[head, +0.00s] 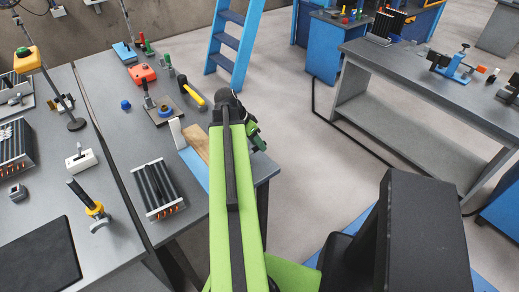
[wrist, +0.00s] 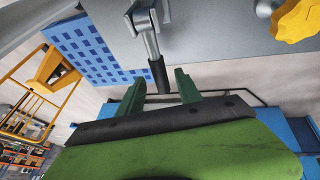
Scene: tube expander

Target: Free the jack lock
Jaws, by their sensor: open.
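In the wrist view a metal lever with a black grip (wrist: 158,75) hangs from a grey surface at the top; it looks like the jack lock. My gripper (wrist: 160,88) has its two green fingers apart, one on each side of the black grip's lower end. I cannot tell whether either finger touches it. In the head view my green arm reaches over the right edge of the near bench, with my gripper (head: 256,138) partly hidden behind the arm. The lever cannot be made out there.
A yellow knob (wrist: 297,20) is at the upper right of the wrist view. The bench holds a finned tube block (head: 158,190), a wooden piece (head: 196,141) and a yellow-handled hammer (head: 192,94). A blue ladder (head: 233,40) stands behind. Open floor lies right of the bench.

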